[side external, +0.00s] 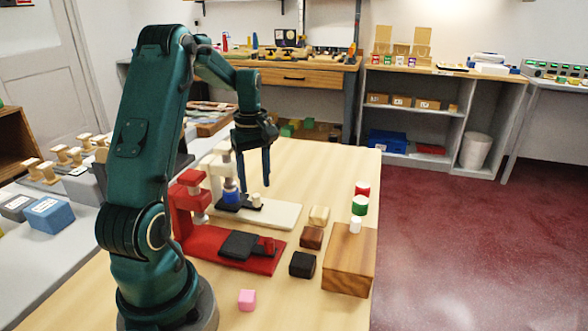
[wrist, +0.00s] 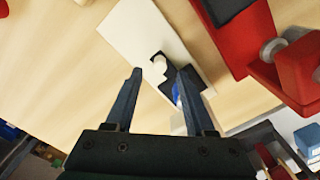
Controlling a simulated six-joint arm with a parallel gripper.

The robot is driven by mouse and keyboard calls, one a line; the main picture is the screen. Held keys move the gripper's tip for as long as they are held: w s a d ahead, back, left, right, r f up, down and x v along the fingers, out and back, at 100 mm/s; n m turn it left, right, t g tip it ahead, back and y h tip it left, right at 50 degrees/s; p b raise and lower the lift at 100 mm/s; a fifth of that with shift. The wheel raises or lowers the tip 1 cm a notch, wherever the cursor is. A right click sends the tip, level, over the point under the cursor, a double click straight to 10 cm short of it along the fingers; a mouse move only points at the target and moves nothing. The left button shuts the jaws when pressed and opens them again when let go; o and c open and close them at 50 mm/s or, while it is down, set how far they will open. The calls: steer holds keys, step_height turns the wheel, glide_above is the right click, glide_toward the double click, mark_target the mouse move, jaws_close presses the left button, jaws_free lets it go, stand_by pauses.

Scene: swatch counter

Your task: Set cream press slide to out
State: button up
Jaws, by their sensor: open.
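The cream press (side external: 285,215) stands on the table behind the red press, with a long cream base. Its black slide (side external: 228,207) carries a cream knob (side external: 256,199) at its right end. A blue piece (side external: 231,196) sits under the press head, over the slide. In the wrist view the slide (wrist: 196,80), knob (wrist: 159,63) and part of the blue piece (wrist: 175,94) show. My gripper (side external: 254,188) is open, pointing down, its fingertips close to the knob. In the wrist view the knob appears between the fingertips (wrist: 159,70); I cannot tell whether they touch it.
The red press (side external: 205,238) with its own black slide (side external: 240,245) stands in front. Small blocks, including brown (side external: 312,238), black (side external: 302,264) and pink (side external: 247,299), lie nearby. A wooden block (side external: 349,262) stands right, near red and green cylinders (side external: 359,205). The table behind the cream base is clear.

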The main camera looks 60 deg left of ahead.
mark_target(256, 195)
steer(key=shift+f, duration=1.95)
jaws_close()
